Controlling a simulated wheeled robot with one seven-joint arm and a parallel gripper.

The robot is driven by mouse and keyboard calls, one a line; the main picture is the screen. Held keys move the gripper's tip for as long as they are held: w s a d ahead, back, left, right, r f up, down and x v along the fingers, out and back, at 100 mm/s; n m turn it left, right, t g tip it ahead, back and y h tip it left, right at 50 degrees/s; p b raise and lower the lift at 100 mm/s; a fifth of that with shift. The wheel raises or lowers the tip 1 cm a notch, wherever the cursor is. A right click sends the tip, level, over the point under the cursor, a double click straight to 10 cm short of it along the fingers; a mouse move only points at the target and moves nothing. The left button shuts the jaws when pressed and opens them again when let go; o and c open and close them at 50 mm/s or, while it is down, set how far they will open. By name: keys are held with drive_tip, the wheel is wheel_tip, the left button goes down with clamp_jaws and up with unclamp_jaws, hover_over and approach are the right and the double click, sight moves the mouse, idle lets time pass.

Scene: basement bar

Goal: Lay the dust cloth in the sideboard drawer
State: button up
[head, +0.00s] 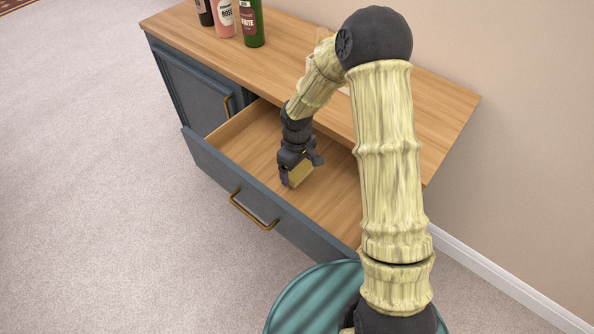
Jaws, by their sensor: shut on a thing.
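The sideboard drawer (242,138) is pulled open, and its wooden bottom shows bare around my gripper. My gripper (292,178) points down inside the drawer's outline, near the front panel. It is shut on a small folded yellow-tan thing, which looks like the dust cloth (301,174). The cloth hangs at the fingertips, over or close to the drawer bottom; I cannot tell whether it touches. My fingers hide part of the cloth, and my arm hides the drawer's right end.
The sideboard top (275,55) carries a dark bottle (205,12), a pink bottle (223,18) and a green bottle (252,24) at the far left. A pale object on the top is mostly hidden behind my arm. The drawer front has a brass handle (252,212). Carpet (100,200) at left is clear.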

sight(297, 168)
drive_tip(key=shift+f, duration=1)
drive_tip(key=shift+w, duration=0.1)
drive_tip(key=shift+f, duration=0.15)
drive_tip(key=o, duration=0.8)
drive_tip(key=shift+o, duration=0.4)
drive_tip(key=shift+a, duration=0.15)
drive_tip(key=shift+d+r, duration=0.2)
drive_tip(key=shift+r, duration=0.4)
wheel_tip(297, 168, up, 11)
drive_tip(key=p, duration=0.1)
drive_tip(key=shift+r, duration=0.1)
